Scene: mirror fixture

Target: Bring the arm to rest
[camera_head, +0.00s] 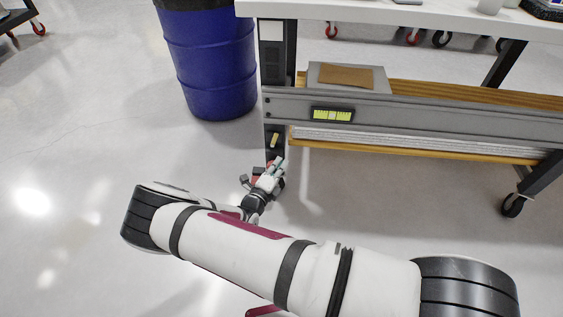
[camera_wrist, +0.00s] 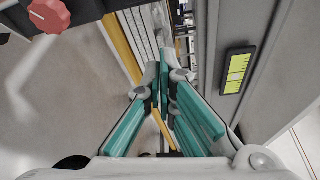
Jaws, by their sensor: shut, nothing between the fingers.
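My arm stretches across the lower half of the head view, white with dark bands. It bends at the left, and its far end reaches toward the workbench's left leg. My gripper (camera_head: 279,163) is small there, close to the lower part of that leg; whether it touches cannot be told. In the wrist view my gripper (camera_wrist: 164,78) shows its teal-padded fingers brought together at the tips, with nothing between them. The grey beam of the bench stands close on the right of the fingers in that view.
A workbench (camera_head: 400,12) with a grey beam (camera_head: 430,122) fills the upper right. A yellow-green level (camera_head: 332,115) is on the beam; it also shows in the wrist view (camera_wrist: 236,72). A blue barrel (camera_head: 212,65) stands left of the bench.

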